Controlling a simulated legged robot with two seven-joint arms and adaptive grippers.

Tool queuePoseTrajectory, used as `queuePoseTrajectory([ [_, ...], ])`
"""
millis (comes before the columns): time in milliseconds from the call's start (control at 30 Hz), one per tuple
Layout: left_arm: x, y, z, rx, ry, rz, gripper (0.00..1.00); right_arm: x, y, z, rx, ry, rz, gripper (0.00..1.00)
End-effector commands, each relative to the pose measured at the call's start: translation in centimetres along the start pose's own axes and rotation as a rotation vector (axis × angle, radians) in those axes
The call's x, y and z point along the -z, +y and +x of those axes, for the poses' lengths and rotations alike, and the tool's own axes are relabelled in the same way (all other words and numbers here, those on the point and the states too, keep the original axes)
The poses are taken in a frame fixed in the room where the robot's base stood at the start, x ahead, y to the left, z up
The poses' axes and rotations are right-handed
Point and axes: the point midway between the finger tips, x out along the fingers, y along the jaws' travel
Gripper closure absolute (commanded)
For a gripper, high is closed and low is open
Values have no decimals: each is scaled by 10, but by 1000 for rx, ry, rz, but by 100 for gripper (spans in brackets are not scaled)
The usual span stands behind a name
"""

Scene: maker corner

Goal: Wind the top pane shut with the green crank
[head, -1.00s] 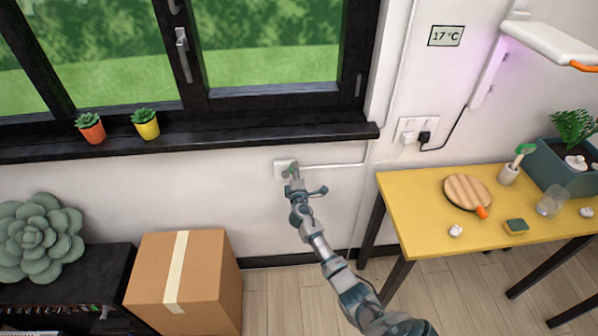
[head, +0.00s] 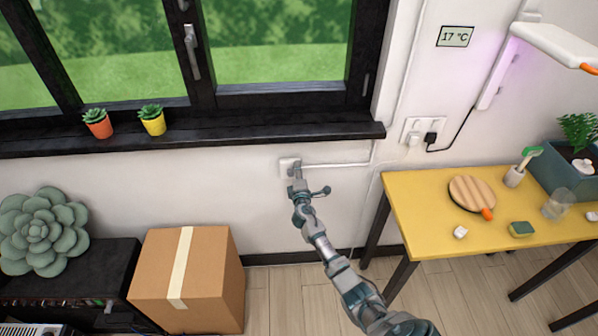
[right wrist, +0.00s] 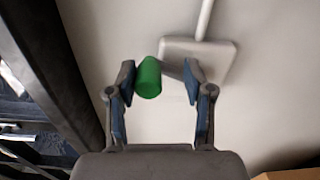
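The green crank knob (right wrist: 148,77) shows in the right wrist view between my right gripper's fingers, close to the left finger. Beside it is the white wall box (right wrist: 205,57), which also shows in the head view (head: 285,165) below the sill. My right gripper (head: 296,172) is at this box; in the right wrist view its two fingers (right wrist: 158,78) stand apart, open around the knob without closing on it. In the head view the gripper hides the crank. The dark-framed window (head: 280,95) shows only its lower part; the top pane is out of view. My left gripper is not in view.
Two potted succulents (head: 97,124) stand on the black sill (head: 230,137). A cardboard box (head: 205,280) is on the floor below. A yellow table (head: 430,215) with a round board and small items stands to the right. A white conduit (head: 335,165) runs along the wall.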

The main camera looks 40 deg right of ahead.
Motion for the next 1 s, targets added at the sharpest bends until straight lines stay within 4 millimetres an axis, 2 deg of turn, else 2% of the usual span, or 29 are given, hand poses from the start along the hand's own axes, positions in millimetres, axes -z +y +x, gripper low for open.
queuePoseTrajectory([
  [200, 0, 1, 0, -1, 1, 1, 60, -3, 3, 1, -4, -3, 2, 48],
  [333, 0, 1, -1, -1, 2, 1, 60, -3, 3, -7, -5, -3, 2, 48],
  [467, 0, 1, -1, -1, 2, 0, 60, -2, 2, -29, -4, -1, 2, 48],
  [700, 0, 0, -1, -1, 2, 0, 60, 0, 0, -84, -3, 0, 1, 48],
  [800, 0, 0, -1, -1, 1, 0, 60, 0, 0, -101, -2, -1, 0, 48],
  [1000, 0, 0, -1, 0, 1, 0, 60, 0, 0, -117, -1, -1, 1, 48],
])
